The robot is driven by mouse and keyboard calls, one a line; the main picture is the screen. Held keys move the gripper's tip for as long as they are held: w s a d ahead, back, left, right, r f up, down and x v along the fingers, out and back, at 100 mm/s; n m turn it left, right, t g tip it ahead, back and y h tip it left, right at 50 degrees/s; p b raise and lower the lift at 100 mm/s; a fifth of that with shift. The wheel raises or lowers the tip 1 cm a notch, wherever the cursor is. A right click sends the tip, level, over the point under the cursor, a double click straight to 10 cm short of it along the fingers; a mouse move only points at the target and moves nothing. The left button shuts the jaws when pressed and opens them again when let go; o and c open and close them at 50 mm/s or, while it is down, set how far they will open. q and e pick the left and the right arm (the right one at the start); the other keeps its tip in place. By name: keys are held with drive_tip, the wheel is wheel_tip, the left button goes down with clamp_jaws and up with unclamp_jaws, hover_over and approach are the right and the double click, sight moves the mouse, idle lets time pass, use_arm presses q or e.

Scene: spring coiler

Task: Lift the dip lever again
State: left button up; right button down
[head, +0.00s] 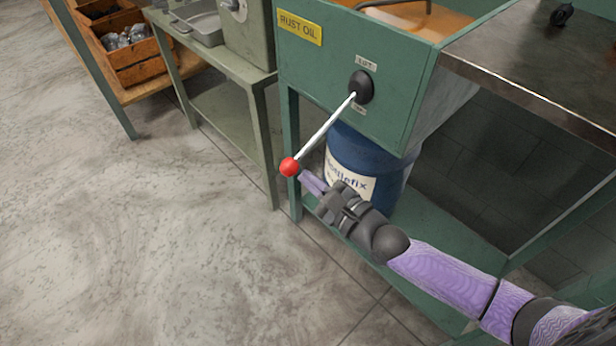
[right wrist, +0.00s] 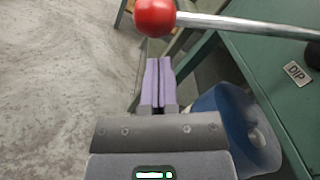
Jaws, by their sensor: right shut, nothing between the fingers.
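The dip lever (head: 327,130) is a silver rod with a red ball knob (head: 289,167), set in a black round pivot (head: 361,87) on the front of the green rust oil tank (head: 340,60). It slants down and to the left, toward the front. A LIFT label sits above the pivot and another label below it. My right gripper (head: 308,179) is shut and empty, its fingertips just below and beside the knob. My left gripper is not in view.
A blue drum (head: 361,158) with a white label stands on the lower shelf under the tank. A grey-green bench (head: 230,100) is to the left, with a wooden crate (head: 137,70) beyond it. A metal-topped table (head: 530,60) is at right. The floor at left is clear.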

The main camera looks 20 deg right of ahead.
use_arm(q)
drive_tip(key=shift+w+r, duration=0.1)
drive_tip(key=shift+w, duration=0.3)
use_arm(e)
drive_tip(key=shift+a+r, duration=0.35)
drive_tip(key=shift+r, duration=0.1)
drive_tip(key=shift+r, duration=0.1)
use_arm(q)
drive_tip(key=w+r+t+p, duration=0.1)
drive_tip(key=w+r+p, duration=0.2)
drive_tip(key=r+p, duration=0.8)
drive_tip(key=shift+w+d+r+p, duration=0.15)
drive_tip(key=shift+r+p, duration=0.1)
drive_tip(key=shift+p, duration=0.6)
use_arm(e)
wheel_tip(320, 180, up, 16)
drive_tip(key=a+m+h, duration=0.1)
drive_tip(key=a+m, duration=0.1)
drive_tip(key=m, duration=0.7)
drive_tip(key=shift+s+f+m, duration=0.25)
drive_tip(key=shift+s+m, duration=0.05)
drive_tip(key=shift+s, duration=0.05)
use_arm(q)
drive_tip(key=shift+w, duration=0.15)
use_arm(e)
drive_tip(key=shift+r, duration=0.1)
